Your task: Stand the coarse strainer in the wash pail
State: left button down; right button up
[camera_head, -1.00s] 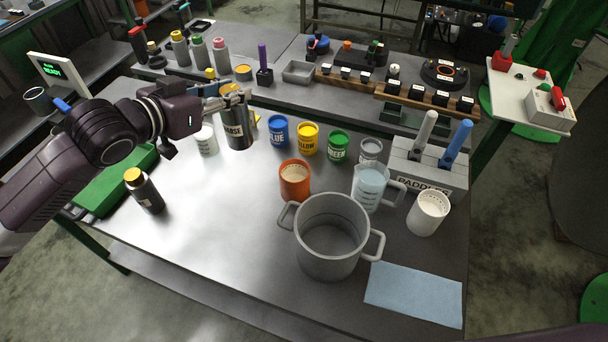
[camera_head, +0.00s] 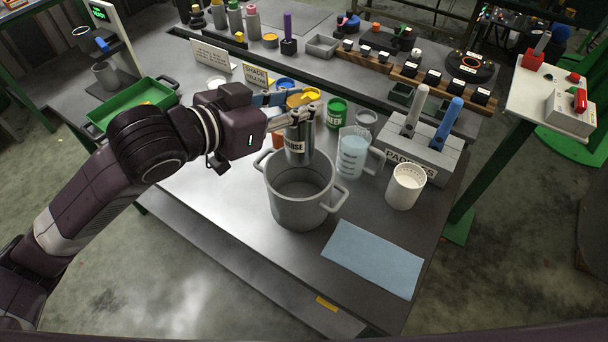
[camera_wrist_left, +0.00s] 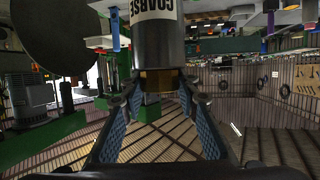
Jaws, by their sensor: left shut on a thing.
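The coarse strainer (camera_head: 298,142), a dark metallic cylinder lettered COARSE, hangs upright from my left gripper (camera_head: 308,110). In the left wrist view the strainer (camera_wrist_left: 158,32) shows at the top, with the gripper's two fingers (camera_wrist_left: 153,86) closed about its narrow end. The wash pail (camera_head: 300,211) is the grey pot with two side handles on the table. The strainer's lower end overlaps the far part of the pail's opening in the head view; I cannot tell whether it is below the rim. The pail's visible inside is empty. My right gripper is not in view.
A clear jug of bluish liquid (camera_head: 352,158) stands close right of the pail, with a white cup (camera_head: 404,188) beyond. Paint cans, including a green one (camera_head: 336,112), stand behind. A paddle holder (camera_head: 420,150) is at the right. A blue cloth (camera_head: 372,258) lies in front.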

aim_at(286, 133)
pick_arm(q)
notch_tip(286, 133, down, 6)
jog(key=shift+a+f, duration=0.15)
notch_tip(286, 133, down, 7)
jog(key=shift+r+p, duration=0.1)
jog(key=shift+p, duration=0.2)
jog(key=shift+f, duration=0.6)
notch_tip(286, 133, down, 4)
jog(key=shift+f, duration=0.15)
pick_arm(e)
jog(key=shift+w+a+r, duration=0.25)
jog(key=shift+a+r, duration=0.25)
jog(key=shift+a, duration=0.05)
pick_arm(q)
jog(key=shift+f, duration=0.1)
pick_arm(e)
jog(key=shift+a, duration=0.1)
pick_arm(q)
jog(key=c, duration=1.8)
grip_release()
jog(key=shift+f, duration=0.25)
jog(key=shift+c, duration=0.2)
jog(key=o, duration=0.3)
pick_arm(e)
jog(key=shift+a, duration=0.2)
pick_arm(q)
jog(key=shift+o, duration=0.2)
jog(key=shift+r, duration=0.15)
